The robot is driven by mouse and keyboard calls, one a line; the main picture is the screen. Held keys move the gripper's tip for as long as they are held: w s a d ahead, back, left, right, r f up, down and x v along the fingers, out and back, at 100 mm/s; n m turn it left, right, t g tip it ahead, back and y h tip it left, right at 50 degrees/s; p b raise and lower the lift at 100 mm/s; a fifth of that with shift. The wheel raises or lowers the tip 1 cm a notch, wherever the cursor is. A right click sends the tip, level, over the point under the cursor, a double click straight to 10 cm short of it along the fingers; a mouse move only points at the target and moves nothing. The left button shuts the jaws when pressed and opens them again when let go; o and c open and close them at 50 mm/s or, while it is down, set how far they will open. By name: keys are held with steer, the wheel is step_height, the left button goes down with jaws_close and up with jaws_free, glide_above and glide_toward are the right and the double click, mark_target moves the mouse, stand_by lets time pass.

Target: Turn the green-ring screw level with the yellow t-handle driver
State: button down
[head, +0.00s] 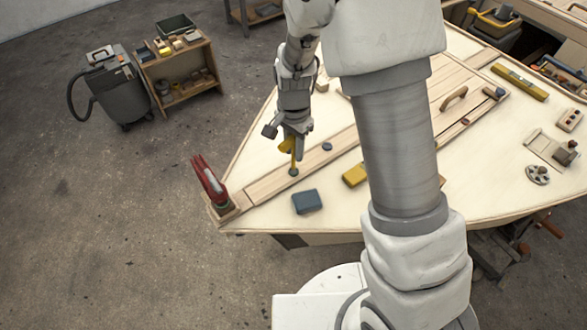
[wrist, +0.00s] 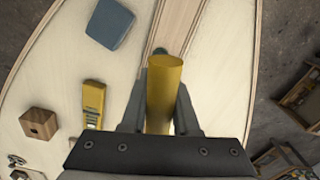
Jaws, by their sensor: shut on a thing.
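The yellow t-handle driver (head: 292,146) stands roughly upright over the plywood hull, with its handle in my gripper (head: 295,150). The wrist view shows the yellow handle (wrist: 164,92) between both fingers, and my gripper (wrist: 161,105) is shut on it. The driver's thin shaft reaches down to a small dark round fitting (head: 293,172) on the wooden strip; whether the tip is seated in it I cannot tell. A second dark round fitting (head: 327,146) lies further back. No green ring can be made out, and the screw's slot is hidden or too small to see.
A blue-grey block (head: 307,201) and a yellow box (head: 355,175) lie on the hull nearby. A red clamp (head: 209,181) stands at the bow tip. A wooden handle (head: 454,97) and yellow level (head: 520,82) lie further right.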

steer(key=n+b, duration=0.1)
steer(key=n, duration=1.4)
steer(key=shift+a, duration=0.1)
steer(key=shift+f, duration=0.1)
steer(key=shift+f+b, duration=0.4)
steer(key=shift+b, duration=0.05)
steer(key=shift+r, duration=0.1)
